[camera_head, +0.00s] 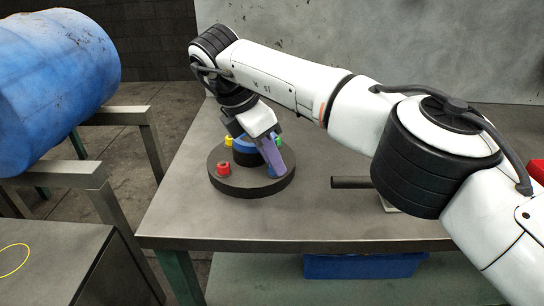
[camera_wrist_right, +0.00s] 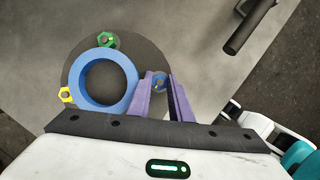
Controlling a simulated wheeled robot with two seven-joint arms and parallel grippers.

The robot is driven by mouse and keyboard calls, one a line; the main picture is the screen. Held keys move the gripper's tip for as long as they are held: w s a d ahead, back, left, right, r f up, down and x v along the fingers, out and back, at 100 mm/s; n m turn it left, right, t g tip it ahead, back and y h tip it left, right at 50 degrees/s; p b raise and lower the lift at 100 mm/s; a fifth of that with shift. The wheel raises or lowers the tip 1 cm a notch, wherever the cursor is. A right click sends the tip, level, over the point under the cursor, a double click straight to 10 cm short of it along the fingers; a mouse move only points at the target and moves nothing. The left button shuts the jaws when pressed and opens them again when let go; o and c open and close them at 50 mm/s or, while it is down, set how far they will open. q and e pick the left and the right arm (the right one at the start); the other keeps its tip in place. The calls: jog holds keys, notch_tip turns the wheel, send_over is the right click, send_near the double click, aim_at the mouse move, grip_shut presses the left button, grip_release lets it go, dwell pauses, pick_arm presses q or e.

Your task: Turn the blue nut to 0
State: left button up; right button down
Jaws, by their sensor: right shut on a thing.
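A blue ring (camera_wrist_right: 103,103) stands in the middle of the base, beside the fingers. No number or mark near the blue nut is readable. My left gripper is not in view.
A red nut (camera_head: 223,169), a yellow nut (camera_head: 228,141) and a green nut (camera_head: 278,141) also sit on the base. A dark bar (camera_head: 350,182) lies to the right on the grey table (camera_head: 330,220). A blue barrel (camera_head: 50,85) rests on a stand at the left.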

jog(key=c, duration=1.6)
grip_release()
